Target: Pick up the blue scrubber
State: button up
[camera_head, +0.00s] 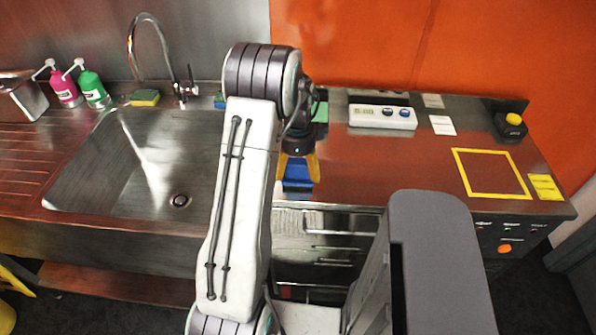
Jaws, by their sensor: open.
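A blue block that looks like the blue scrubber (297,171) lies on the steel counter (380,165) near its front edge, just right of the sink. My gripper (299,177) points down over it, with its yellow-orange fingers apart, one on each side of the blue block. The gripper is open; I cannot tell whether the fingers touch the block. My gripper's dark wrist hides the area just behind the block.
The sink (130,165) is to the left. A yellow-green sponge (145,98), green bottle (92,90) and pink bottle (65,88) stand behind it. A white scale (382,116) sits at the back. The counter right of my gripper is mostly clear, with a yellow square outline (491,194).

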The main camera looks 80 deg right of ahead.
jog(key=shift+f, duration=0.8)
jog(key=c, duration=1.4)
jog(key=shift+o, duration=0.2)
jog(key=shift+r, duration=0.15)
notch_tip(320, 180, up, 4)
jog(key=shift+f+b, duration=0.2)
jog(key=shift+b, duration=0.2)
jog(key=s+a+r+b, duration=0.2)
jog(key=s+a+r, duration=0.4)
jog(key=s, duration=0.3)
jog(key=shift+s+a+r, duration=0.25)
jog(key=shift+s+r, duration=0.15)
jog(key=shift+r, duration=0.2)
